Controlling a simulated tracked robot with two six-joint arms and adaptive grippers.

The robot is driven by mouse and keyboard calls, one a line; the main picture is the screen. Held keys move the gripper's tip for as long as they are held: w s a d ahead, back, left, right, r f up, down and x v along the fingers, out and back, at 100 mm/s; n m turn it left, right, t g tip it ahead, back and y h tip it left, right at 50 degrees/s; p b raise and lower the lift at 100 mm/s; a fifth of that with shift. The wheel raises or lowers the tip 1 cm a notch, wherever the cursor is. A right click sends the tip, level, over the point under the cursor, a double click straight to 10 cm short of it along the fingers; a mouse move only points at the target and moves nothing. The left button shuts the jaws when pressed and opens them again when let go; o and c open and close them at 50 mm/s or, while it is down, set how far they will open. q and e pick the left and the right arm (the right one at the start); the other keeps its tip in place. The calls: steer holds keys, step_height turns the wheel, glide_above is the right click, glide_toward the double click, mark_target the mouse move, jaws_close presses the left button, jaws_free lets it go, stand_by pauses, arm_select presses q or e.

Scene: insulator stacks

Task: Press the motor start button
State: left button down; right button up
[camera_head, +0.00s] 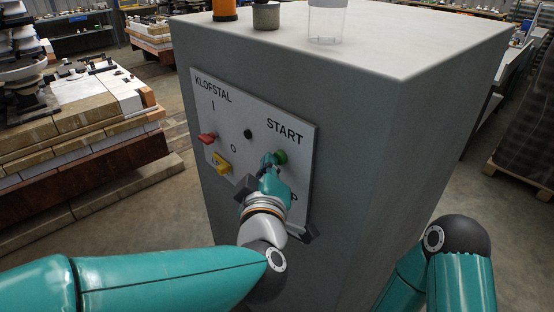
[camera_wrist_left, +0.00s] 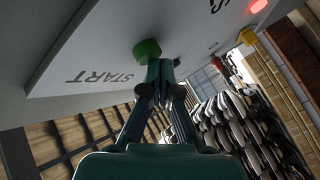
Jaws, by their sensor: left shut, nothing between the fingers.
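The green start button (camera_head: 281,157) sits on the light panel (camera_head: 300,180) on the side of a grey cabinet, just below the word START. It also shows in the left wrist view (camera_wrist_left: 147,51). My left gripper (camera_head: 271,161) is shut and empty, with its fingertips right at the button; in the left wrist view the fingertips (camera_wrist_left: 158,68) overlap the button's lower edge. I cannot tell whether they touch it or whether it is pushed in. The lettering below the button is mostly hidden by my gripper. My right gripper is not in view.
An orange object (camera_head: 224,10), a grey pot (camera_head: 266,16) and a clear container (camera_head: 327,22) stand on the cabinet top (camera_head: 420,40). Stacked pallets (camera_head: 80,110) stand left.

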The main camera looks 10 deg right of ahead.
arm_select(q)
steer(key=shift+s+a, duration=0.35)
steer(key=shift+a, duration=0.2)
steer(key=shift+s+a+b, duration=0.4)
steer(key=shift+s+a, duration=0.35)
steer(key=shift+a, duration=0.25)
steer(key=shift+s+a+b, duration=0.35)
steer(key=shift+s+a, duration=0.35)
steer(key=shift+a, duration=0.3)
